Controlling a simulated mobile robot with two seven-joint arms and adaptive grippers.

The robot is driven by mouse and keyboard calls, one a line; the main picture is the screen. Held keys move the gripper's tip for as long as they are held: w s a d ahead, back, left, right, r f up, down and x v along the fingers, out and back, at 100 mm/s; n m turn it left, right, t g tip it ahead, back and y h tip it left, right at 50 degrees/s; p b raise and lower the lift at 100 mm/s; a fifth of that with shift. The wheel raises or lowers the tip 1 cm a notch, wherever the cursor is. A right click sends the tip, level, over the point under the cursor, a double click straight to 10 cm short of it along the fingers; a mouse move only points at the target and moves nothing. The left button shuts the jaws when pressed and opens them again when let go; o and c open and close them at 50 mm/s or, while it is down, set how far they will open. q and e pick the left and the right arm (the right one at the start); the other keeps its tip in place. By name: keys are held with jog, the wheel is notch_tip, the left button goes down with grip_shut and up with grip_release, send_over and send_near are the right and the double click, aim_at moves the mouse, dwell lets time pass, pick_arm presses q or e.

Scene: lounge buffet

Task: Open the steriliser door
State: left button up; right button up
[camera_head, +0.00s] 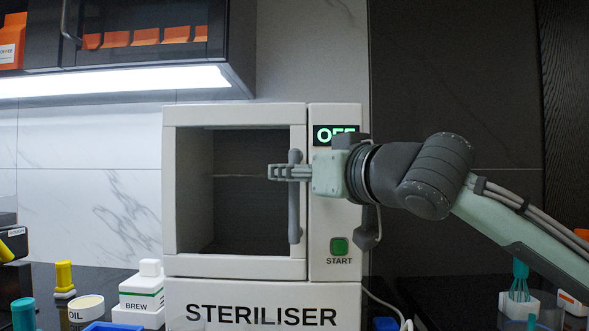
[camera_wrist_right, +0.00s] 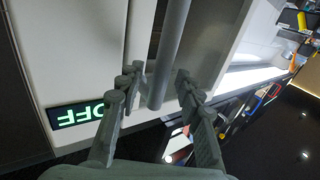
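The white steriliser (camera_head: 262,302) stands on the counter with its framed door (camera_head: 235,268) shut. Its dark window shows an empty-looking inside. A grey vertical handle (camera_head: 295,225) runs along the right side of the door, and it also shows in the right wrist view (camera_wrist_right: 172,50). My right gripper (camera_head: 272,173) reaches in from the right at the handle's upper part. In the right wrist view its open fingers (camera_wrist_right: 160,78) stand on either side of the handle, with a gap visible at the left finger. My left gripper is out of view.
An OFF display (camera_head: 336,135) and a green START button (camera_head: 339,246) sit on the steriliser's right panel. A BREW box (camera_head: 142,290), an OIL tub (camera_head: 86,308) and a yellow-topped item (camera_head: 64,276) stand to its left. A lit cabinet (camera_head: 150,50) hangs above left.

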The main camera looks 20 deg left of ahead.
jog(key=shift+w+a, duration=0.15)
jog(key=shift+c, duration=0.5)
grip_shut()
